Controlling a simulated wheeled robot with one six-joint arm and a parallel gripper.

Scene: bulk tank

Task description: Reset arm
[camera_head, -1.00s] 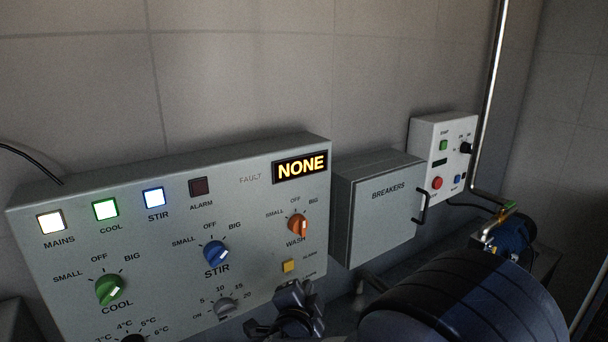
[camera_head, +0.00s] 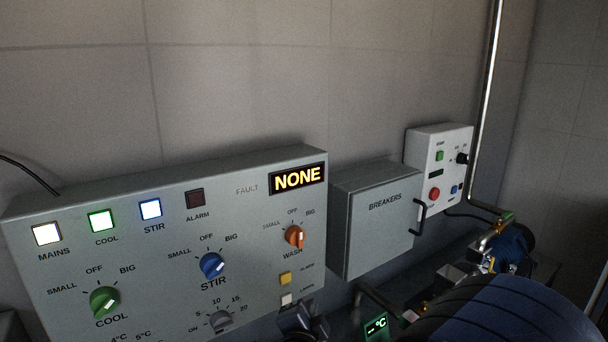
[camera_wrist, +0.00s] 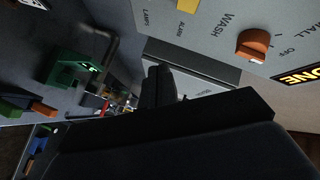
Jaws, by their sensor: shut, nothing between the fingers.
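My gripper (camera_head: 301,318) is a small dark shape at the bottom edge of the head view, in front of the lower right corner of the control panel (camera_head: 150,270). Its lower part is cut off by the frame. In the wrist view the dark fingers (camera_wrist: 158,88) are together and hold nothing. In the wrist view the orange WASH knob (camera_wrist: 253,45) and the yellow alarm button (camera_wrist: 187,5) lie beyond, apart from the fingers.
The panel has lit MAINS, COOL and STIR lamps, a dark ALARM lamp and a fault display (camera_head: 298,178) reading NONE. A closed BREAKERS box (camera_head: 375,222), a white control box (camera_head: 438,170), a steel pipe (camera_head: 485,110) and a green-lit temperature display (camera_head: 376,326) are to the right.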

